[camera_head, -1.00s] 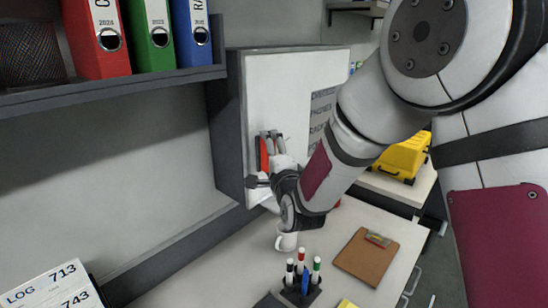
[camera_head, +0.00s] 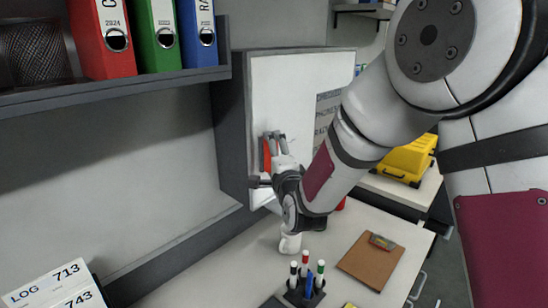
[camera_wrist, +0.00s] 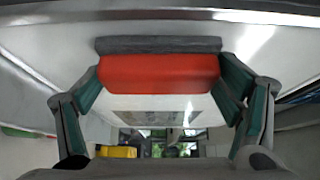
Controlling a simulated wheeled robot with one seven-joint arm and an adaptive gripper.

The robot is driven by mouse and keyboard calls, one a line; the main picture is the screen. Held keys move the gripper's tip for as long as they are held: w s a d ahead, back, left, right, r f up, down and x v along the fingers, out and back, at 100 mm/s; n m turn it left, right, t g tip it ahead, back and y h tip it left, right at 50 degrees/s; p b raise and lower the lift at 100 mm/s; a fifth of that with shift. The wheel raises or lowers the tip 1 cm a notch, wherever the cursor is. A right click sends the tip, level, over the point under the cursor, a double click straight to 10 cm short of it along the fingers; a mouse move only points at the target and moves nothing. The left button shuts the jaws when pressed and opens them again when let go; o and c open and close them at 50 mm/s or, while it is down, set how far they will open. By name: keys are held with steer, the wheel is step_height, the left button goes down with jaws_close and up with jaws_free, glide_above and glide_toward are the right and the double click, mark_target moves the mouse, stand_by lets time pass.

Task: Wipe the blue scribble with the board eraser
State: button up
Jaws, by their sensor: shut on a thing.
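The board eraser is a red block with a dark grey felt side. In the wrist view the eraser (camera_wrist: 160,73) lies across between the two fingers of my gripper (camera_wrist: 168,82), which is shut on it. In the head view my gripper (camera_head: 274,150) holds the red eraser (camera_head: 266,153) upright at the lower left of the whiteboard (camera_head: 285,90). I cannot tell whether the felt touches the board. No blue scribble shows in either view; the gripper and arm cover part of the board.
Below on the desk (camera_head: 215,278) are a white mug (camera_head: 290,244), partly hidden by my wrist, a marker holder (camera_head: 304,293) and a brown clipboard (camera_head: 370,262). A shelf (camera_head: 120,88) with binders juts out at the upper left. A yellow case (camera_head: 407,160) stands behind my arm.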

mark_target(304, 132)
steer(key=shift+w+a, duration=0.4)
steer(key=shift+a, duration=0.1)
steer(key=w+d+b, duration=0.4)
steer(key=w, duration=0.2)
steer(key=shift+d+b, duration=0.3)
steer(key=shift+b, duration=0.1)
stand_by(0.6)
steer(key=shift+w+d+b, duration=0.8)
steer(key=shift+w+d, duration=0.25)
steer(key=shift+w, duration=0.35)
steer(key=shift+w+d+b, duration=0.85)
steer(key=shift+w+d, duration=0.25)
steer(key=shift+w, duration=0.25)
steer(key=shift+w+d+b, duration=0.8)
steer(key=shift+w+d, duration=0.25)
steer(key=shift+w, duration=0.35)
steer(key=shift+o, duration=0.2)
steer(key=shift+a, duration=0.1)
steer(key=shift+s, duration=0.1)
